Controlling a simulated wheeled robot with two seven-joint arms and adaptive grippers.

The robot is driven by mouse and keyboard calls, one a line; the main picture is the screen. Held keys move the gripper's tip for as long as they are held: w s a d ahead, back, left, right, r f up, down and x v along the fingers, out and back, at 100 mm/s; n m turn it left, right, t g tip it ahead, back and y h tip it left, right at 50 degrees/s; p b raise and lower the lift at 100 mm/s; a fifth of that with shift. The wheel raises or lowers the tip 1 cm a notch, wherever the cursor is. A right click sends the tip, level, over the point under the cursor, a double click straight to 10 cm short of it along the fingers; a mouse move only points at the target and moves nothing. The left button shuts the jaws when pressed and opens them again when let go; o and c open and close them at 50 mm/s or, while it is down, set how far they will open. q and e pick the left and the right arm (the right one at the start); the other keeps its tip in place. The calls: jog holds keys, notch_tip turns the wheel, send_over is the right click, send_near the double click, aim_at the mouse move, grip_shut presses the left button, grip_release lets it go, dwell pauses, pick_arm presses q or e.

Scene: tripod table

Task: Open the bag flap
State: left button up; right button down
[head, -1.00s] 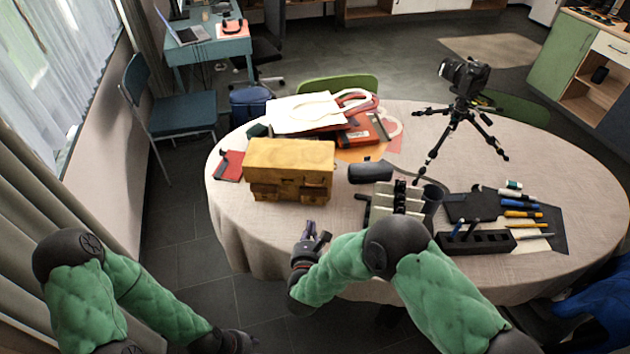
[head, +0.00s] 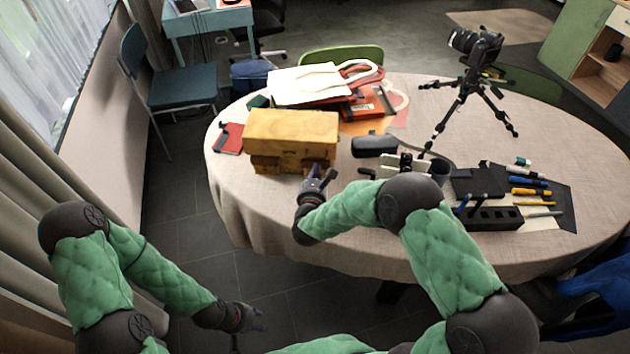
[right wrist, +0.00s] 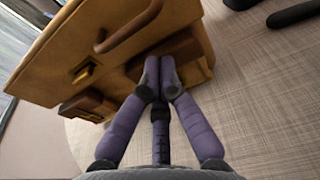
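The yellow-brown bag (head: 292,133) stands on the near left part of the table, its flap (head: 292,122) hanging down over the front. In the right wrist view the flap (right wrist: 75,50) shows with a brown handle (right wrist: 130,27), a metal clasp (right wrist: 84,72) and pockets below it. My right gripper (head: 320,176) is at the bag's lower right front. In the right wrist view its fingertips (right wrist: 158,78) are close together before the right pocket (right wrist: 180,58); contact is unclear. My left gripper (head: 258,318) hangs low at the left, away from the table; its finger opening is too small to judge.
The round table (head: 235,195) also bears tote bags (head: 310,85), a red notebook (head: 229,138), a black case (head: 374,145), a camera on a tripod (head: 474,80) and a tool holder (head: 485,215). A blue chair (head: 180,88) stands at the left.

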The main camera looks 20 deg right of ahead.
jog(key=shift+s+a+r, duration=0.1)
jog(key=shift+s+r, duration=0.05)
jog(key=shift+r, duration=0.45)
jog(key=shift+s+r, duration=0.15)
jog(key=shift+r, duration=0.4)
pick_arm(q)
jog(key=shift+r, duration=0.1)
